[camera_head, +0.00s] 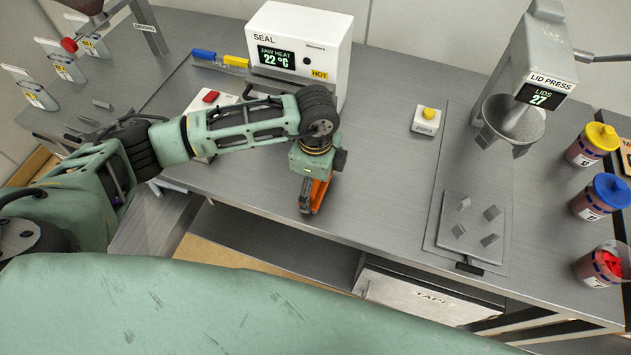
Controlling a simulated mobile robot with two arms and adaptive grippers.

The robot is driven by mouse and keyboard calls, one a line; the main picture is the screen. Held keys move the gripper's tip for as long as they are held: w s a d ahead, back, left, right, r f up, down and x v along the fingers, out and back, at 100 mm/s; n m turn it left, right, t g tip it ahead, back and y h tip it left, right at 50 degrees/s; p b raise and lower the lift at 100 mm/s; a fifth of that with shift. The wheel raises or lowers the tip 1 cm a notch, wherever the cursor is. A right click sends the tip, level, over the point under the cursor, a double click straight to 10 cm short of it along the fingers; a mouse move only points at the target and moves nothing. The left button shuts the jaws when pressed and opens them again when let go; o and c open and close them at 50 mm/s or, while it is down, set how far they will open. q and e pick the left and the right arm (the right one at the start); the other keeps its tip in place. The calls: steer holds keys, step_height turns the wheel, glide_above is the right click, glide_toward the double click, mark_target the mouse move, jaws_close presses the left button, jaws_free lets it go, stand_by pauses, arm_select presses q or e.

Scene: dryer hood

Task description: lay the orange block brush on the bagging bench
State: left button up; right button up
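The orange block brush (320,192) shows as a narrow orange strip at my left gripper (311,205), at the front part of the grey metal bench (385,185). My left arm comes in from the left and the gripper points down. Its dark fingers close against the brush and hide much of it. I cannot tell whether the brush touches the bench top or hangs just above it. My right gripper is not in view.
The SEAL machine (300,40) stands behind my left wrist. A ZERO button box (426,120), the lid press (535,70) and several lidded tubs (592,145) stand to the right. Bare bench lies between the gripper and the button box.

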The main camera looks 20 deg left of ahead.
arm_select(q)
steer(key=shift+o, duration=0.8)
steer(key=shift+r+p, duration=0.25)
steer(key=shift+p, duration=0.05)
steer(key=shift+r+b, duration=0.25)
steer(key=shift+b, duration=0.1)
step_height(320, 180, up, 10)
steer(key=b, duration=0.3)
steer(key=shift+r, duration=0.65)
